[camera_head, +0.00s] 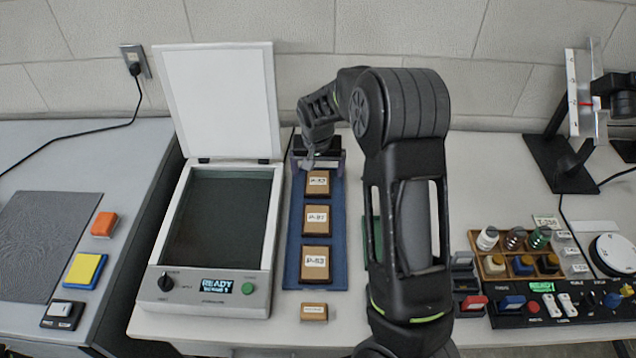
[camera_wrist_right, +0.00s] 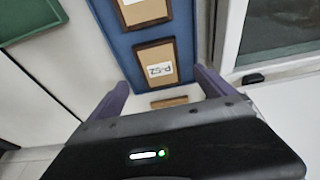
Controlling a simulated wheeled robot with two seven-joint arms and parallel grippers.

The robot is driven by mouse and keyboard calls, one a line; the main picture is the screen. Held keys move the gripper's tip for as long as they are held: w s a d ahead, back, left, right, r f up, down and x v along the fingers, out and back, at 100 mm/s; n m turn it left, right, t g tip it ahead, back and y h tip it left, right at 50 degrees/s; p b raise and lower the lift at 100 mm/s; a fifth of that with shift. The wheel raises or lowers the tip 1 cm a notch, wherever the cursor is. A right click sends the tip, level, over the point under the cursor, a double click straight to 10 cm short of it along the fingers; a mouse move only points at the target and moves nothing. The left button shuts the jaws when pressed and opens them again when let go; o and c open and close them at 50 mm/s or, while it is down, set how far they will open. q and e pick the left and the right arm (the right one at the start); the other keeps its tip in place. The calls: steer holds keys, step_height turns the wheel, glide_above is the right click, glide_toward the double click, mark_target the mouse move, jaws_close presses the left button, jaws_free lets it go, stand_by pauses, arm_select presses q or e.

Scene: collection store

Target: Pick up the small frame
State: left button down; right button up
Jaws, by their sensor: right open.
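Three brown frames with white labels lie in a row on a blue tray (camera_head: 296,235) in the head view: a near one (camera_head: 316,275), a middle one (camera_head: 316,230) and a smaller far one (camera_head: 317,192). My right gripper (camera_head: 321,160) is over the tray's far end, beyond the far frame. In the right wrist view the open, empty fingers (camera_wrist_right: 161,82) straddle the tray. A frame labelled P-52 (camera_wrist_right: 156,76) lies just ahead of them. A small brown frame (camera_wrist_right: 169,102) shows between the fingers, partly hidden by the gripper body. My left gripper is out of view.
An open-lidded scanner (camera_head: 275,215) stands left of the tray. A small labelled brown block (camera_head: 313,312) lies in front of it. A bottle rack (camera_head: 480,262) and control panel (camera_head: 510,318) are on the right. A green item (camera_wrist_right: 30,18) lies beside the tray.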

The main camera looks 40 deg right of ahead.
mark_target(318, 182)
steer(key=shift+f, duration=0.3)
steer(key=p+x, duration=0.1)
steer(key=x, duration=0.3)
steer(key=shift+f+p, duration=0.3)
steer(key=shift+f, duration=0.1)
steer(key=shift+c, duration=0.3)
steer(key=c, duration=1.4)
steer(key=shift+r, duration=0.2)
steer(key=shift+c, duration=0.2)
step_height(318, 182, up, 10)
steer(key=b, duration=0.1)
steer(key=shift+b, duration=0.35)
steer(key=shift+f, duration=0.15)
